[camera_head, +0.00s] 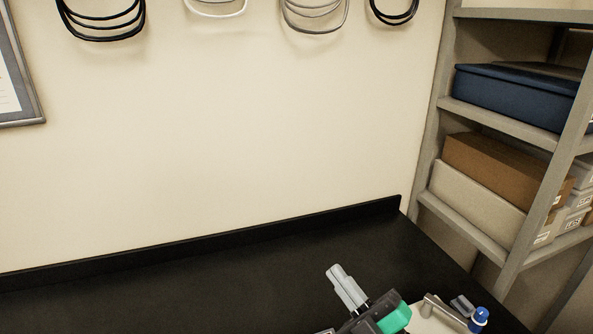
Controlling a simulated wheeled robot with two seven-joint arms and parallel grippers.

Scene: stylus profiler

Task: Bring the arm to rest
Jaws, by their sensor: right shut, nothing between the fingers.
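My right gripper (337,271) shows at the bottom of the head view, right of centre. Its grey fingers are shut together with nothing between them and point up and left over the black bench (230,285). The dark wrist behind it, with a green part, runs down to the lower edge of the picture. The fingers look clear of other objects; their height above the bench is hard to tell. My left gripper is not in view.
Right of my wrist is a pale piece of equipment with a metal lever (443,310) and a blue knob (480,317), partly cut off. A shelf rack (490,237) with boxes stands at the right. Cable loops (105,33) hang on the wall. The bench's left part is clear.

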